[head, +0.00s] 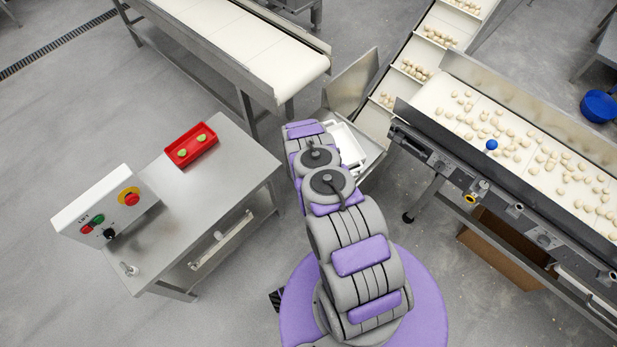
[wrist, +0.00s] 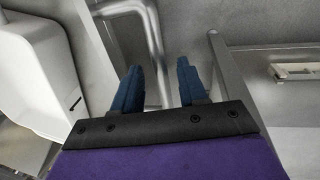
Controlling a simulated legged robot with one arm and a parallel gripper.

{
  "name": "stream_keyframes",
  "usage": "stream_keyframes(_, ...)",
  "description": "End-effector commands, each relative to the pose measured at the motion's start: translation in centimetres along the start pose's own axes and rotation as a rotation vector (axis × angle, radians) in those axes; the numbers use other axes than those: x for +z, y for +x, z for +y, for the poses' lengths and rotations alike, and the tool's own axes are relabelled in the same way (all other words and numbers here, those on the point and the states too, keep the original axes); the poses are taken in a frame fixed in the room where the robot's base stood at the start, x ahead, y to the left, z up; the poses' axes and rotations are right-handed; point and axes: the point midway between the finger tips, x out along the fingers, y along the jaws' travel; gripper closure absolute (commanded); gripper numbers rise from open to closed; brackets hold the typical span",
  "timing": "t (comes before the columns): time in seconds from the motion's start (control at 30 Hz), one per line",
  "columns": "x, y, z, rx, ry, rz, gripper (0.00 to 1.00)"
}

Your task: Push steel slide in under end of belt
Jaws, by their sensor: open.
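The empty white belt (head: 255,45) runs in from the upper left in the head view, and its rounded end (head: 305,72) faces the middle. A tilted steel sheet (head: 352,82) stands just right of that end and looks like the slide; I cannot tell for sure. Its lower part is partly hidden by my arm. My gripper (wrist: 157,72) shows in the wrist view with two blue fingers apart and nothing between them. A bent steel tube (wrist: 153,45) lies beyond the fingers. In the head view my arm hides the gripper.
A white container (head: 348,145) sits beside my arm, and a white container (wrist: 38,75) fills the wrist view's left. A steel table (head: 190,215) with a red tray (head: 192,155) and control box (head: 105,207) stands left. A pasta conveyor (head: 520,140) and inclined belt (head: 412,70) stand right.

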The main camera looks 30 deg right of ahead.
Motion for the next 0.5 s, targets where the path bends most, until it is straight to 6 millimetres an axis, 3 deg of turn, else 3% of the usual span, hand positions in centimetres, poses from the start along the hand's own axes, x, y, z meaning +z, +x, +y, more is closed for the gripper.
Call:
stream_keyframes(0.43,-0.03,-0.02,0.03,0.001,0.0,0.001,0.99)
stream_keyframes(0.5,-0.03,-0.02,0.03,0.001,0.0,0.001,1.0)
